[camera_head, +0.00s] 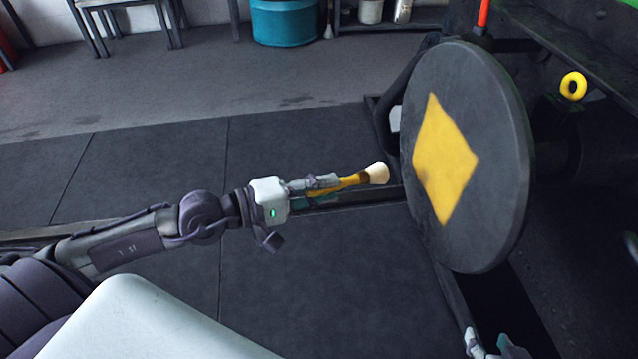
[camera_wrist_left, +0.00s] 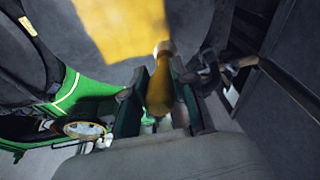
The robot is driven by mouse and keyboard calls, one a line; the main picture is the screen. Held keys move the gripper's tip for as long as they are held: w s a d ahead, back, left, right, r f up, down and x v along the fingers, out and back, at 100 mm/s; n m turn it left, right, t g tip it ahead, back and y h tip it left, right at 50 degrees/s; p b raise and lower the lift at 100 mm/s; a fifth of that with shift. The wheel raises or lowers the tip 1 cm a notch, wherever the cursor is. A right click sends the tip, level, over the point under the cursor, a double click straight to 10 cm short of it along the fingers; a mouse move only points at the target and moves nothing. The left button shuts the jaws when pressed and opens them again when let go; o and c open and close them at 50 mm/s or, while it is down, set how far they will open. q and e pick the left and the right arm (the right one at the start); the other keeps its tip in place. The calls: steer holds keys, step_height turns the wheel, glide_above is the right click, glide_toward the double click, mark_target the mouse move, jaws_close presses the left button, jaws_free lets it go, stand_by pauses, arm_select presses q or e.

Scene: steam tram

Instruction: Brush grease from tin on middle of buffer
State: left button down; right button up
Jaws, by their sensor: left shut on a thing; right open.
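A round dark buffer (camera_head: 505,130) stands upright at the right of the head view, with a yellow diamond (camera_head: 444,160) on its middle. My left gripper (camera_head: 325,184) is shut on a brush (camera_head: 350,181) with a yellow handle and pale bristles (camera_head: 377,173). The bristles point toward the buffer and appear a little short of its face. In the left wrist view the brush handle (camera_wrist_left: 160,92) lies between the fingers, with the yellow patch (camera_wrist_left: 122,25) beyond. My right gripper (camera_head: 488,345) is open at the bottom edge, partly cut off. I see no tin that I can identify as the grease tin.
The dark tram front surrounds the buffer, with a yellow ring (camera_head: 573,86) to its right. A teal tub (camera_head: 284,22) and a shelf with containers (camera_head: 370,11) stand at the back. The floor between is clear. Green tram bodywork (camera_wrist_left: 88,97) shows in the wrist view.

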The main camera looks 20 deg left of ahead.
mark_target(347, 185)
arm_select(q)
steer(key=shift+w+d+r+p, duration=0.1)
steer(key=shift+w+d+p, duration=0.15)
steer(key=shift+d+p, duration=0.25)
steer(key=shift+p+x, duration=0.95)
steer(key=shift+x, duration=0.25)
steer(key=shift+d+r+p, duration=0.3)
steer(key=shift+d, duration=0.2)
steer(key=shift+w+d+f+p, duration=0.25)
steer(key=shift+w+d+p, duration=0.15)
steer(key=shift+w+d, duration=0.25)
arm_select(e)
steer(key=s+d+f+g+h, duration=0.1)
steer(key=s+d+f+g, duration=0.1)
steer(key=s+g, duration=0.3)
steer(key=shift+s+d+f+g, duration=0.4)
steer(key=shift+s+d, duration=0.1)
steer(key=shift+s, duration=1.5)
arm_select(q)
steer(key=shift+s+d, duration=0.1)
arm_select(e)
steer(key=shift+r, duration=0.15)
arm_select(q)
steer(key=shift+d, duration=0.2)
arm_select(e)
steer(key=shift+w+f, duration=0.1)
steer(key=shift+f, duration=0.15)
